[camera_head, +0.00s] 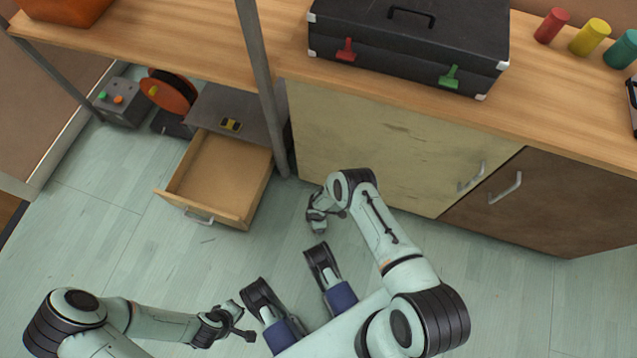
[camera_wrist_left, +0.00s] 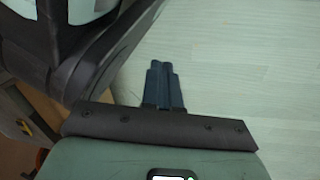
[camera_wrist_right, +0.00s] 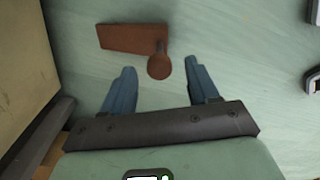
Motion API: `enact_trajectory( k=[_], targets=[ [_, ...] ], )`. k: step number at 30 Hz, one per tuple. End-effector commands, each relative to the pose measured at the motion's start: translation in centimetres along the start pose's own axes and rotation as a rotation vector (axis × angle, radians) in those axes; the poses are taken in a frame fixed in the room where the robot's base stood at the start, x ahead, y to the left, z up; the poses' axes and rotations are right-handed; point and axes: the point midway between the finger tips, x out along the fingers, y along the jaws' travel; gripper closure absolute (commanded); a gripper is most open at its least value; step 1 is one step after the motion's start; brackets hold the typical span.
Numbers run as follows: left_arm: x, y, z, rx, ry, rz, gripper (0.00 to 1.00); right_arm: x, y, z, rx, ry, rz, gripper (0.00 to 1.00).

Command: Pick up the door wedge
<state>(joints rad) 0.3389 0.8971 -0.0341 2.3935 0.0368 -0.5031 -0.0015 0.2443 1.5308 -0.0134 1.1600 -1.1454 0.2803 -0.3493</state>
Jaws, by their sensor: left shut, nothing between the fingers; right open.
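The door wedge (camera_wrist_right: 133,37) is a flat reddish-brown piece on the pale green floor in the right wrist view. A round brown knob (camera_wrist_right: 159,66) shows at its right end. My right gripper (camera_wrist_right: 160,76) is open and empty, with its blue fingertips a little short of the wedge and the knob ahead of the gap between them. In the head view my right gripper (camera_head: 317,222) is low in front of the cabinet, and I cannot make out the wedge there. My left gripper (camera_wrist_left: 162,72) is shut and empty; it also shows at the lower left of the head view (camera_head: 244,330).
An open, empty wooden drawer (camera_head: 218,176) juts out left of my right gripper. A cabinet (camera_head: 385,140) stands behind it under a wooden worktop (camera_head: 285,50). A black case (camera_head: 410,45) and coloured cylinders (camera_head: 590,37) stand on top.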

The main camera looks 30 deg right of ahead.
Motion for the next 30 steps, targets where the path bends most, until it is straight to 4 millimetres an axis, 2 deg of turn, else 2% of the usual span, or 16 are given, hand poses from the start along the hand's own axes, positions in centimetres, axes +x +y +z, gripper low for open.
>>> enact_trajectory(
  k=[1,6,15,16,17,21,30],
  targets=[
    [0.8,-0.6,0.7,-0.008,-0.025,-0.012,1.0,1.1,0.0,0.1,0.002,0.0,-0.003,0.41],
    [1.7,-1.9,2.4,-0.025,-0.086,-0.037,1.0,2.8,0.0,0.1,0.001,0.0,-0.001,0.41],
    [1.8,-2.3,2.8,-0.03,-0.099,-0.044,1.0,3.0,0.1,0.1,0.0,0.0,-0.001,0.41],
    [1.8,-2.3,2.8,-0.03,-0.099,-0.044,1.0,3.0,0.1,0.1,0.0,0.0,-0.001,0.44],
    [1.8,-2.2,2.8,-0.029,-0.099,-0.044,1.0,3.0,0.1,0.1,0.0,0.0,-0.001,0.54],
    [1.8,-2.2,2.8,-0.029,-0.098,-0.043,1.0,3.0,0.0,0.1,0.0,0.0,-0.001,0.99],
    [1.8,-2.2,2.7,-0.028,-0.097,-0.043,1.0,3.0,0.1,0.1,0.0,0.0,0.0,1.0]
  ],
)
